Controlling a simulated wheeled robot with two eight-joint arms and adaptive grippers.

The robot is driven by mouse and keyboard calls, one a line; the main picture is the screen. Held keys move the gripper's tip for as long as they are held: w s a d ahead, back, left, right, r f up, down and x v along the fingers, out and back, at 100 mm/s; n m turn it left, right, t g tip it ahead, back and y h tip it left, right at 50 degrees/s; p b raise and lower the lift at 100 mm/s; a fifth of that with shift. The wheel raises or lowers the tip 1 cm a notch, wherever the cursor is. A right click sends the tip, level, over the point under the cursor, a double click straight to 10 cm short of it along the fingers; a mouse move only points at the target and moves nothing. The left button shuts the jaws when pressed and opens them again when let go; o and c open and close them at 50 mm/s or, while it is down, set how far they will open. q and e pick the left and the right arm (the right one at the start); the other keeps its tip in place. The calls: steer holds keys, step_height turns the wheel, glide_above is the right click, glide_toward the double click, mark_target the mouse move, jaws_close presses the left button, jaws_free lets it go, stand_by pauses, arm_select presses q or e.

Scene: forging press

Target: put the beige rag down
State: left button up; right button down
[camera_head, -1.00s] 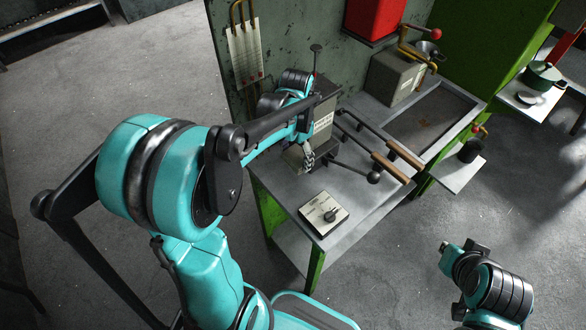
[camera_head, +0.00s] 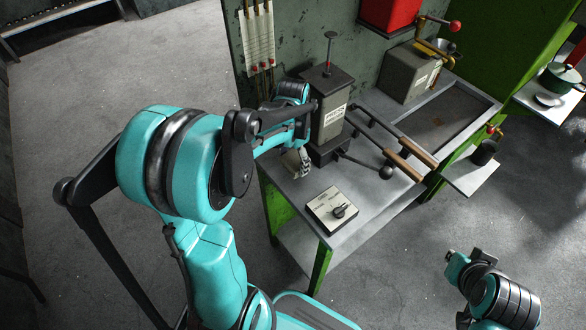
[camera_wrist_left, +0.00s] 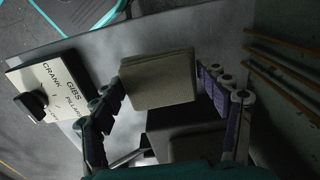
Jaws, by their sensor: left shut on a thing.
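The beige rag (camera_wrist_left: 158,78) is a flat, folded block between the fingers of my left gripper (camera_wrist_left: 163,82) in the left wrist view. The fingers press on its two side edges. In the head view my left gripper (camera_head: 299,164) is low at the bench's left end, beside the press base, with a bit of the rag (camera_head: 289,162) showing. I cannot tell whether the rag touches the bench top. My right arm enters at the lower right of the head view, but its gripper fingers do not show.
A control box (camera_head: 332,210) with a knob sits on the bench (camera_head: 365,208) near the front edge. Bare bench top lies between box and levers.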

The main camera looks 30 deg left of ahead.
mark_target(293, 167)
arm_select(q)
steer(key=shift+f+b, duration=0.85)
steer(key=shift+f, duration=1.05)
steer(key=shift+f, duration=0.25)
steer(key=o, duration=1.2)
steer(key=shift+r, duration=0.1)
